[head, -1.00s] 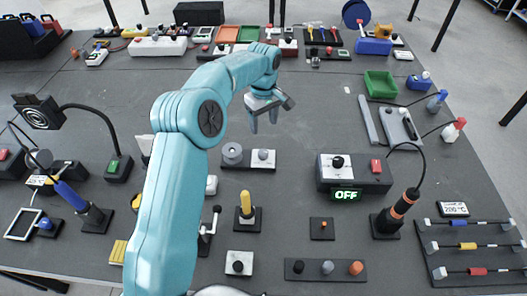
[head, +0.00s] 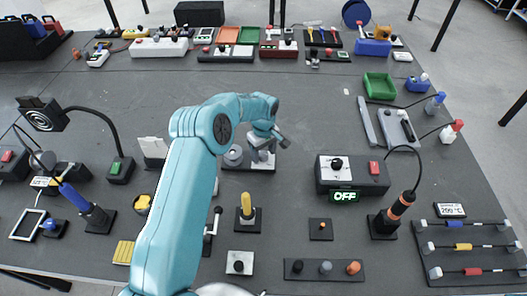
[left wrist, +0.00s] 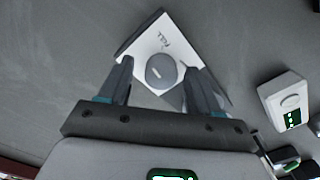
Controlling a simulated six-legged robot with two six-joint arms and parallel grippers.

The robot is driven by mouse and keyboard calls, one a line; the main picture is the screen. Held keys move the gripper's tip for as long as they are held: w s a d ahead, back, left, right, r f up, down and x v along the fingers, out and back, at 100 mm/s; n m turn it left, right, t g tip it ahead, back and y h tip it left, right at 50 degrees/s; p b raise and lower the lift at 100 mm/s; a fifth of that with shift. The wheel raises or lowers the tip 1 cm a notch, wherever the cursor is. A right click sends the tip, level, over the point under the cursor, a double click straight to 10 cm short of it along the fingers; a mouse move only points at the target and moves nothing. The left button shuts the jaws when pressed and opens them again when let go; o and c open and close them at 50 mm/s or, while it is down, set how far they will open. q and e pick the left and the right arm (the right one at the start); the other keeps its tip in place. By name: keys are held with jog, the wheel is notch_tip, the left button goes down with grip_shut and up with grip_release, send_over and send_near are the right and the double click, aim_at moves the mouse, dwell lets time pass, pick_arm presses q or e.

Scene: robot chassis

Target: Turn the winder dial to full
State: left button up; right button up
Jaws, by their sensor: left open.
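The winder dial is a dark grey round knob (left wrist: 162,70) on a white square plate (left wrist: 143,45) marked with small lettering, which seems to read FULL, seen upside down in the left wrist view. My left gripper (left wrist: 158,84) is open, with one finger on each side of the dial's near part. I cannot tell whether the fingers touch it. In the head view the left gripper (head: 264,152) is low over the white plate (head: 262,165) and hides most of the dial. My right gripper is not in view.
A grey cylinder (head: 233,156) stands just left of the dial on the same dark base. A black box with an OFF display (head: 345,196) is to the right. Bare table lies behind the dial.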

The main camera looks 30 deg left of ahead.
pick_arm(q)
jog(key=shift+s, duration=0.1)
jog(key=c, duration=1)
jog(key=shift+c, duration=0.2)
jog(key=shift+f+m+b, duration=0.1)
jog(key=shift+m+b, duration=1)
jog(key=shift+b, duration=0.1)
jog(key=shift+m+b, duration=0.65)
jog(key=shift+m, duration=0.35)
jog(key=shift+m+b, duration=0.4)
jog(key=shift+m, duration=0.5)
jog(key=shift+r, duration=0.2)
